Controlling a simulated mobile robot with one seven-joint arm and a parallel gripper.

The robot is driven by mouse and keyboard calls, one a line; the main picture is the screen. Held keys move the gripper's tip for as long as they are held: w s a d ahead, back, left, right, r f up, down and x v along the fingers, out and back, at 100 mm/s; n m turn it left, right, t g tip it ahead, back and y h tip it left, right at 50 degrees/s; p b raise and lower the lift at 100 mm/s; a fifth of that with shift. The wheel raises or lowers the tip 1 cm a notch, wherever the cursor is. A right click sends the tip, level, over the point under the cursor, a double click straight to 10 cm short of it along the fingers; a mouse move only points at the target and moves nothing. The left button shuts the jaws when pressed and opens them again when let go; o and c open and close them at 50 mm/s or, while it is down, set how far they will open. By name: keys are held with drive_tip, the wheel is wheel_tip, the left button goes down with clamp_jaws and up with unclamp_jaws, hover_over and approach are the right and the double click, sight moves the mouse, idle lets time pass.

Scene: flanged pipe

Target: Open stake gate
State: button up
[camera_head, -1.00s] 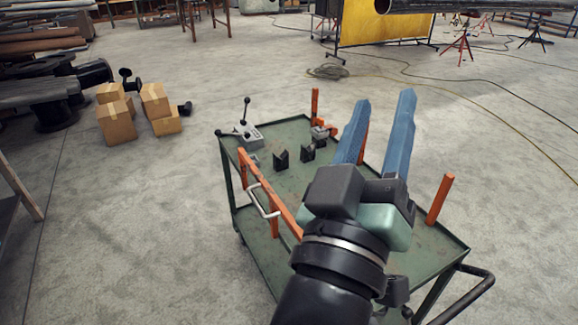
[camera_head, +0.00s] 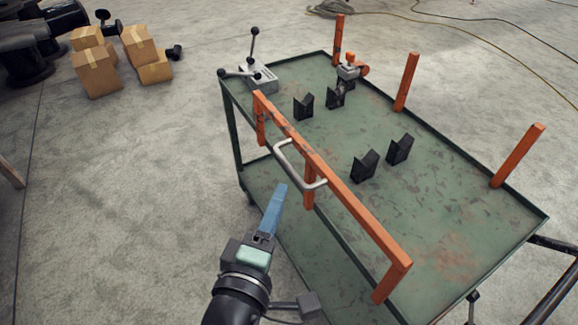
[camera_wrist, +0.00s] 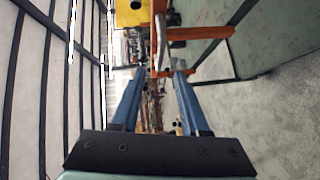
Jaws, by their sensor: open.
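The stake gate is an orange rail (camera_head: 345,187) on posts along the left long side of the green cart (camera_head: 470,215). It stands upright, with a pale metal pull handle (camera_head: 282,158) on its outer face. My gripper (camera_head: 281,188) is outside the cart, just below and left of the handle in the head view, apart from it. There its blue fingers overlap and look like one.
On the cart top stand several black V-blocks (camera_head: 365,166), a grey lever device (camera_head: 260,77) and an orange-and-grey clamp (camera_head: 350,72). Orange stakes (camera_head: 406,82) line the far side. Cardboard boxes (camera_head: 97,72) sit at upper left. Floor left of the cart is clear.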

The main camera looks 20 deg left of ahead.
sight(290, 172)
drive_tip(key=w, duration=0.3)
drive_tip(key=w+a+f, duration=0.1)
drive_tip(key=w, duration=0.5)
drive_tip(key=shift+w+a+f+b, duration=0.15)
drive_tip(key=shift+w+a+b, duration=0.05)
drive_tip(key=shift+w+b, duration=0.15)
clamp_jaws()
idle(0.9)
